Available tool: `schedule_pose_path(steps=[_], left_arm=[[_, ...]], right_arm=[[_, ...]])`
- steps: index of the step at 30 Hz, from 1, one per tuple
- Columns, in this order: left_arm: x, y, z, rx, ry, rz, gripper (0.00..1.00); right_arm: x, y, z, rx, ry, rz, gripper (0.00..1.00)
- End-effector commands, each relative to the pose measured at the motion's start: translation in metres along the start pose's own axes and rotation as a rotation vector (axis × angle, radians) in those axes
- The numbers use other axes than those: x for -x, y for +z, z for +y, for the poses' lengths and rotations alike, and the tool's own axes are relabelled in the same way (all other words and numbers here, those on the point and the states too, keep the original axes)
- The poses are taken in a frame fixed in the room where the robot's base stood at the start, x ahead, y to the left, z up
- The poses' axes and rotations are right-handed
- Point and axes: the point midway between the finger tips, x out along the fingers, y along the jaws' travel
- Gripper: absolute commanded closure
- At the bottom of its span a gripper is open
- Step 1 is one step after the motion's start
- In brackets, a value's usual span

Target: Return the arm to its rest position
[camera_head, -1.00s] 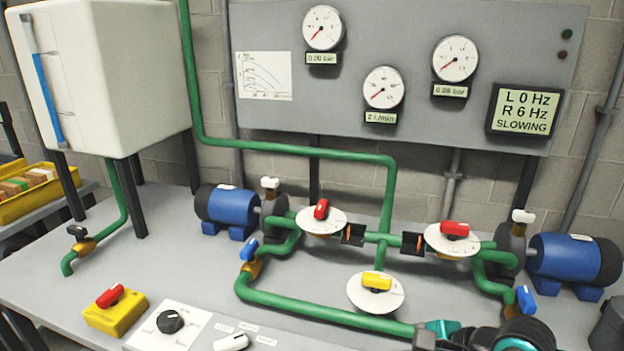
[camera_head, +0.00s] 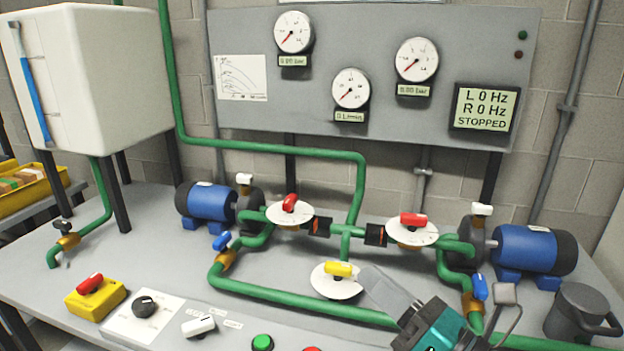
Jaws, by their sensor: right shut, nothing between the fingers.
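My right gripper (camera_head: 376,284) comes in at the bottom right, with a teal and black body and pale grey fingers. Its fingers are shut with nothing between them. They point up and left, just right of the lower white dial with a yellow handle (camera_head: 339,269); whether they touch it I cannot tell. The gripper covers part of the green pipe (camera_head: 290,297) along the front of the bench. My left gripper is not in view.
The bench (camera_head: 150,230) carries a left blue pump (camera_head: 206,201), a right blue pump (camera_head: 533,250), red-handled valves (camera_head: 412,220) and a grey bucket (camera_head: 577,312). A yellow switch box (camera_head: 95,299) is front left. The display (camera_head: 484,108) reads L 0 Hz, R 0 Hz, STOPPED.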

Motion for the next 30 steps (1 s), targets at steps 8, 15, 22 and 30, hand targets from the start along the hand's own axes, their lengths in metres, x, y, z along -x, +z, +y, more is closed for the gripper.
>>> schedule_pose_path(steps=[8,15,22,30], left_arm=[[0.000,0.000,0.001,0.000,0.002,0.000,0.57],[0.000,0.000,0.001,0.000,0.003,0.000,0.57],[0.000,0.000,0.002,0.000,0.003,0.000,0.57],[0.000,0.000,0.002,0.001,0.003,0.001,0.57]], right_arm=[[0.068,0.036,-0.082,-0.902,-0.463,-0.556,1.00],[0.164,-0.038,-0.122,-1.568,-0.964,-0.943,1.00],[0.221,-0.105,-0.100,-1.900,-1.346,-1.132,1.00],[0.261,-0.153,-0.053,-2.107,-1.712,-1.246,1.00]])
